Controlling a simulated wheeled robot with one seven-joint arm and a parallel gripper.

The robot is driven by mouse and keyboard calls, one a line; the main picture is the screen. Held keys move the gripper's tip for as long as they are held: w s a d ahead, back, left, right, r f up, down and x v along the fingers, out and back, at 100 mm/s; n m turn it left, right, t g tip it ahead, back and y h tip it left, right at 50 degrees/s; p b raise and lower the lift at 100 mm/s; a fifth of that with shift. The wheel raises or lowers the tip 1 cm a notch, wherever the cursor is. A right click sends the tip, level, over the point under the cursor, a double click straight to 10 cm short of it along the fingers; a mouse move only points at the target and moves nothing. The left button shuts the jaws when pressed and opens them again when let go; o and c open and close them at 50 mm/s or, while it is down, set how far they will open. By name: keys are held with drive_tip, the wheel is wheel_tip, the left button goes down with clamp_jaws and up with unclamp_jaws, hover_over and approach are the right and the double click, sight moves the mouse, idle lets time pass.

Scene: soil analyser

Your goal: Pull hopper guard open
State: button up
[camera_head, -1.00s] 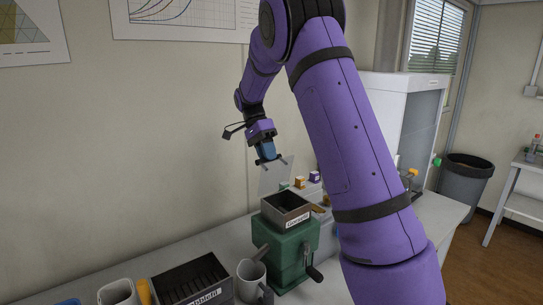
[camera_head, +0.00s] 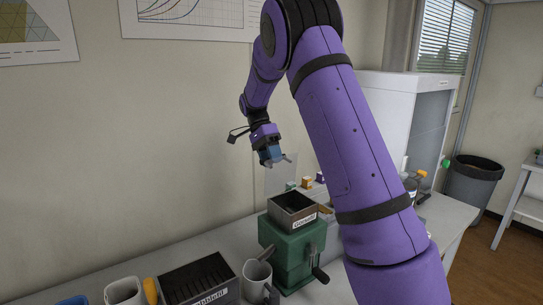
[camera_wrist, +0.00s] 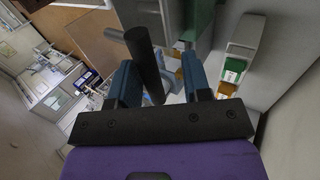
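The green soil grinder (camera_head: 291,254) stands on the bench with a dark, open-topped hopper (camera_head: 291,210) bearing a white label. A faint see-through panel, which looks like the hopper guard (camera_head: 279,180), stands roughly upright behind the hopper, so the hopper's top is uncovered. My gripper (camera_head: 276,162) is above and behind the hopper near the panel's top edge. Its blue fingers are apart in the wrist view (camera_wrist: 158,85). A dark rod (camera_wrist: 145,62) crosses the view between them; I cannot tell what it belongs to or whether it touches.
A grey mug (camera_head: 257,277) and a dark slotted box (camera_head: 198,281) stand left of the grinder. The grinder's crank (camera_head: 316,268) sticks out at its front right. Small coloured boxes (camera_head: 306,182) stand behind it, and a white cabinet (camera_head: 420,110) is at the right.

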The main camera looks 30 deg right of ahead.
drive_tip(key=v, duration=1.1)
drive_tip(key=shift+r, duration=0.2)
drive_tip(key=shift+s, duration=0.15)
drive_tip(key=s+a+r+n+t, duration=0.3)
drive_tip(key=s+r+n, duration=0.15)
drive_tip(key=s, duration=0.55)
drive_tip(key=s+a+r+n+t, duration=0.3)
drive_tip(key=s+n, duration=0.2)
drive_tip(key=s, duration=0.5)
drive_tip(key=s+a+f+n+t, duration=0.2)
drive_tip(key=s, duration=0.4)
drive_tip(key=s+a+f+n+t, duration=0.2)
drive_tip(key=s+n, duration=0.1)
drive_tip(key=s, duration=0.3)
drive_tip(key=s+a+f+n+t, duration=0.2)
drive_tip(key=s+n, duration=0.1)
drive_tip(key=s, duration=0.4)
drive_tip(key=shift+a+f, duration=0.25)
drive_tip(key=shift+f, duration=0.15)
